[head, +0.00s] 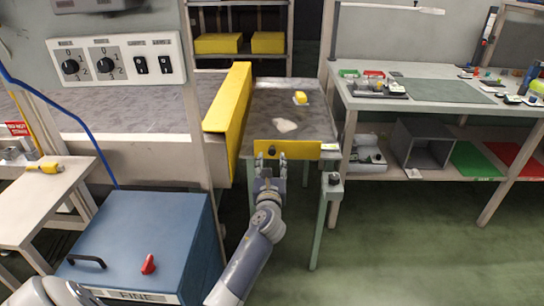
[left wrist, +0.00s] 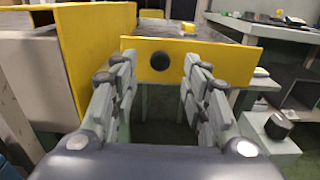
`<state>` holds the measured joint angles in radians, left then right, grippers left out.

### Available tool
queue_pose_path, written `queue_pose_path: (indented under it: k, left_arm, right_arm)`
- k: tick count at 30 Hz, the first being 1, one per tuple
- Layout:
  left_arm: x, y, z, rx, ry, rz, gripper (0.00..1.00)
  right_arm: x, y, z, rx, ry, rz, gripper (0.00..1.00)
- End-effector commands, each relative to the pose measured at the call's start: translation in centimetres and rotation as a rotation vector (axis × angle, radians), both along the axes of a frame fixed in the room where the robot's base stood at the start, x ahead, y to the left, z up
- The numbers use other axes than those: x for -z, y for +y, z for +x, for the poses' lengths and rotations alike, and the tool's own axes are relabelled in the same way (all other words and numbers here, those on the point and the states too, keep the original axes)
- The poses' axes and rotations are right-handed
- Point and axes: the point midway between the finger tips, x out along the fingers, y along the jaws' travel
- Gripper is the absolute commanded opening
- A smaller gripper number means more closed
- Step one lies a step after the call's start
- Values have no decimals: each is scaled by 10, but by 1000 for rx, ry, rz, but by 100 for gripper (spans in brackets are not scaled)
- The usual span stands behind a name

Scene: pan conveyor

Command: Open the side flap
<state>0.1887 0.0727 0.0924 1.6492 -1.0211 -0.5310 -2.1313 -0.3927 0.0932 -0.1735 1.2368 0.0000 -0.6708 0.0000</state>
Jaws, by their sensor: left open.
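The yellow side flap (head: 300,151) stands upright across the near end of the grey metal table, and it also shows in the left wrist view (left wrist: 222,61). A round black knob (head: 271,149) sits on its face; in the left wrist view the knob (left wrist: 160,61) is centred between my fingers. My left gripper (head: 270,168) is open and empty, pointing at the flap. Its fingers lie to the left and right of the knob, apart from each other. I cannot tell how far the fingertips are from the flap. My right gripper is not in view.
A tall yellow panel (head: 232,105) runs along the table's left side. A yellow block (head: 300,97) and a pale patch lie on the tabletop. A blue cabinet (head: 140,240) stands left of my arm. A workbench (head: 440,95) is on the right; floor before it is clear.

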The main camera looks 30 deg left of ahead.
Motion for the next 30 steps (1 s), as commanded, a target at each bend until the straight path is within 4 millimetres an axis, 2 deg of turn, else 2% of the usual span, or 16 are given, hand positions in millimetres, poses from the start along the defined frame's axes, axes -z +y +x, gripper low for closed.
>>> queue_pose_path:
  k: [3, 9, 22, 27, 28, 30]
  left_arm:
    - [1, 12, 20, 0, -1, 1, 42]
    - [1, 25, 42, 0, -1, -2, 42]
    - [1, 30, 49, 2, 0, -2, 42]
    - [1, 30, 49, 2, 0, -2, 4]
    - [1, 30, 49, 2, 0, -2, 0]
    - [1, 30, 49, 2, 0, -2, 0]
  right_arm:
    - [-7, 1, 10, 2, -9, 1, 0]
    - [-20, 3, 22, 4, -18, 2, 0]
    - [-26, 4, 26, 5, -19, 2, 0]
    - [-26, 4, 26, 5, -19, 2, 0]
    - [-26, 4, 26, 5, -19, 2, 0]
    - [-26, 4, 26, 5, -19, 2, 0]
